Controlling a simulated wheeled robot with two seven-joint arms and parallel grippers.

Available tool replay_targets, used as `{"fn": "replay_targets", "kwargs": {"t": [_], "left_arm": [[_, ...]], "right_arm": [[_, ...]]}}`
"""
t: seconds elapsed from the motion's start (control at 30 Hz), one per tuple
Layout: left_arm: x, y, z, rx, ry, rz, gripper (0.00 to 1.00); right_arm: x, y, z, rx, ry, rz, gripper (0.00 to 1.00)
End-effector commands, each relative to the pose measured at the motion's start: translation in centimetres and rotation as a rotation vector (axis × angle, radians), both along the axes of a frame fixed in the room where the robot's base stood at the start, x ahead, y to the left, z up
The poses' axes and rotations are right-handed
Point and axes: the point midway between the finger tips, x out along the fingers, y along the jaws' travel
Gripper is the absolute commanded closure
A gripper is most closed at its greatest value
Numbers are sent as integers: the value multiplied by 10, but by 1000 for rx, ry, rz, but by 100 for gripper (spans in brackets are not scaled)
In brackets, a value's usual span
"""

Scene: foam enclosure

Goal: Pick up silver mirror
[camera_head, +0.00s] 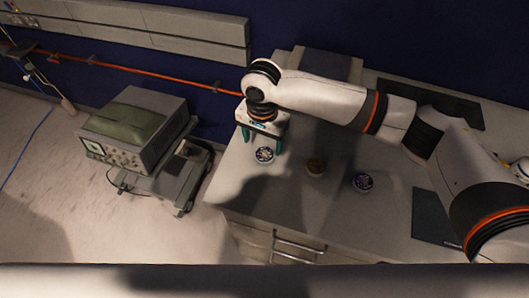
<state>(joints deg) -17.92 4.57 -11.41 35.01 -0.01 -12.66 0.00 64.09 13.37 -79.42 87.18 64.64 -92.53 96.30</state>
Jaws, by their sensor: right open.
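One is a round item with a pale rim and dark patterned top (264,154), near the bench's left end. My left gripper is out of view.
A dark flat panel (432,216) lies on the bench at right, and another (440,102) lies at the back. A grey box (320,64) stands behind my arm. An instrument on a cart (135,135) stands left of the bench, across a floor gap.

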Motion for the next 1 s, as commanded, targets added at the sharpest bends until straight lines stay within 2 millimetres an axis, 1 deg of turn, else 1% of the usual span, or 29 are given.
{"fn": "replay_targets", "kwargs": {"t": [0.13, 0.23, 0.3, 0.4, 0.67, 0.9, 0.97, 1.0], "left_arm": [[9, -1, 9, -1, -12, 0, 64], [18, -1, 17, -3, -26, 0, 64], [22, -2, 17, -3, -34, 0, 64], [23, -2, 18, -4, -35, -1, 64], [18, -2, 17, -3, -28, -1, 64], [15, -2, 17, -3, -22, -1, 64], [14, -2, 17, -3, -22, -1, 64], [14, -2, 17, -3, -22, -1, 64]], "right_arm": [[0, -4, -14, -4, 2, -2, 29], [1, -6, -29, -5, 2, -1, 29], [1, -5, -41, -3, 3, 0, 29], [1, -5, -50, -2, 1, -1, 29], [1, -5, -53, 0, 0, 1, 29], [1, -5, -52, 0, 0, 0, 68], [1, -5, -52, 0, 0, 0, 78], [1, -5, -52, 0, 0, 0, 79]]}}
